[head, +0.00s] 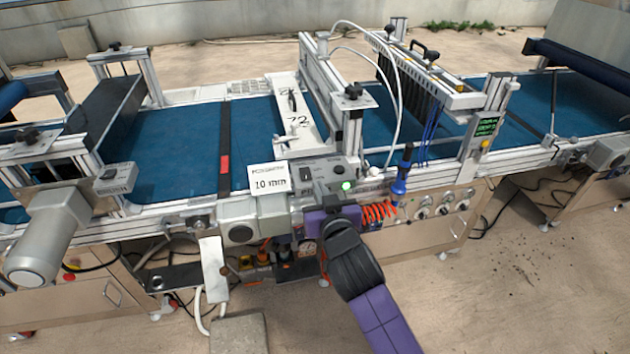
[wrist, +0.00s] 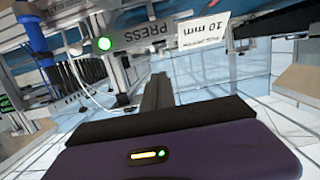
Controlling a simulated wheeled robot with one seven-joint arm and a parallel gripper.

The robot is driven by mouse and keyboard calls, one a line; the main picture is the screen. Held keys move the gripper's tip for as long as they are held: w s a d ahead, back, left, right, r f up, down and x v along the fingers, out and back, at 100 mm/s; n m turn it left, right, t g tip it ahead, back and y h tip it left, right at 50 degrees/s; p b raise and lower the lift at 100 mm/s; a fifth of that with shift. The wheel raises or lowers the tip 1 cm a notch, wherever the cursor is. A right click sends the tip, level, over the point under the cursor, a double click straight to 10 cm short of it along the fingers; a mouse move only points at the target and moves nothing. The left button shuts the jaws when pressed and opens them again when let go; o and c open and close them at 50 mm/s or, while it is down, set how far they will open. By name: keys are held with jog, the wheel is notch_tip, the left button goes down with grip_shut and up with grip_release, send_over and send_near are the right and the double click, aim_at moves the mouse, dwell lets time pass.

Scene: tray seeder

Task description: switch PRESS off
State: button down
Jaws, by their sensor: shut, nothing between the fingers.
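The PRESS control box (head: 326,176) is a grey panel on the machine's front rail, with a lit green lamp (head: 347,186) at its right end. A dark rocker switch (head: 306,174) shows on its upper left. In the wrist view the PRESS label (wrist: 145,36) appears upside down, and the lit green lamp (wrist: 105,44) is beside it. My gripper (wrist: 157,78) is shut and empty, its fingers pointing toward the underside of the box. In the head view my purple wrist is just below and in front of the box. I cannot tell whether the fingertips touch it.
A white "10 mm" card (head: 270,178) stands left of the box. A blue tool (head: 400,182) with an orange coiled hose hangs to the right. Blue conveyor belts (head: 180,140) lie behind. A grey motor (head: 45,240) sticks out at left. Open floor lies at front right.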

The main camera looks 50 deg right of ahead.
jog(key=shift+f+v, duration=0.1)
jog(key=shift+v, duration=0.5)
jog(key=shift+f+v, duration=0.15)
jog(key=shift+v, duration=0.5)
